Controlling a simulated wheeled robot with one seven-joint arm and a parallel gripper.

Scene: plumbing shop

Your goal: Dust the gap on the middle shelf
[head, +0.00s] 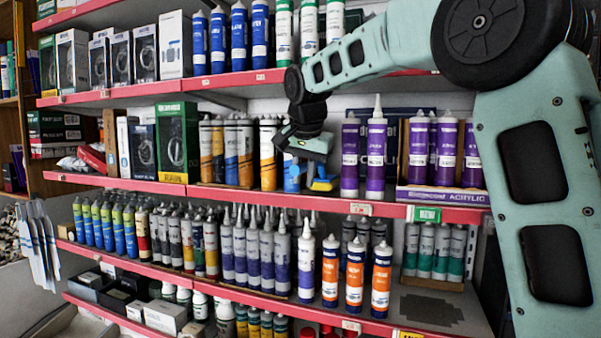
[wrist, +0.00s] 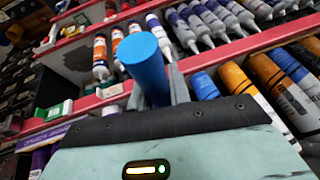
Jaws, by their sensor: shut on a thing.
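My gripper (head: 311,160) is at the middle shelf (head: 280,199), in front of the gap between orange and blue tubes and purple tubes (head: 376,160). It is shut on a blue duster handle (wrist: 145,65). In the head view, blue and yellow parts (head: 323,184) show just below the gripper, low over the shelf's front edge. I cannot tell whether they touch the shelf. My gripper hides most of the gap. The wrist view is tilted and shows the blue handle's round end between the fingers; the dusting end is not clear.
Orange and blue tubes (head: 245,150) stand close on the left of the gap. Orange-labelled tubes (head: 355,275) and grey tubes stand on the shelf below. Blue and green tubes (head: 260,35) stand on the shelf above, whose red edge (head: 235,79) runs over my gripper.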

